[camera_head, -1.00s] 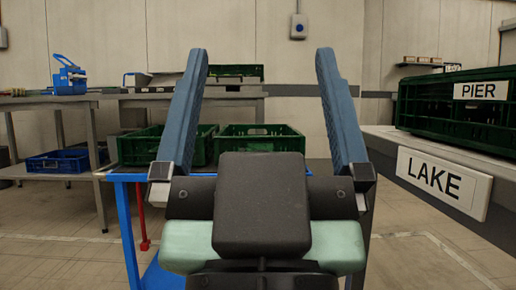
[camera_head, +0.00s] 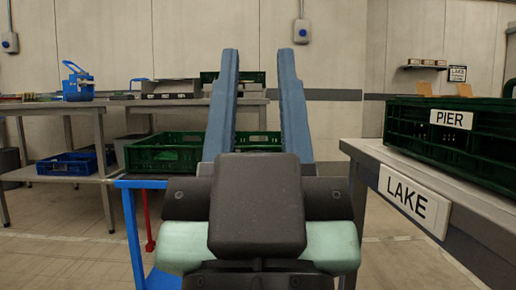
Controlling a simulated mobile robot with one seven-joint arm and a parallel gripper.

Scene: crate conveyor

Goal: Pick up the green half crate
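Two open green crates sit side by side on a blue-framed cart beyond my gripper. The left crate (camera_head: 165,153) shows most of its front. The right crate (camera_head: 258,141) is mostly hidden behind my fingers and wrist, with part of its rim showing between them. My gripper (camera_head: 258,52) points forward with its two blue fingers apart and nothing visible between them. Another green crate (camera_head: 480,142) stands on the right table behind a PIER label. Part of a further green crate (camera_head: 256,77) shows on the back table. I cannot tell which are half crates.
The right table carries a LAKE sign (camera_head: 415,200) on its edge. The cart's blue frame (camera_head: 133,235) stands close ahead at left.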

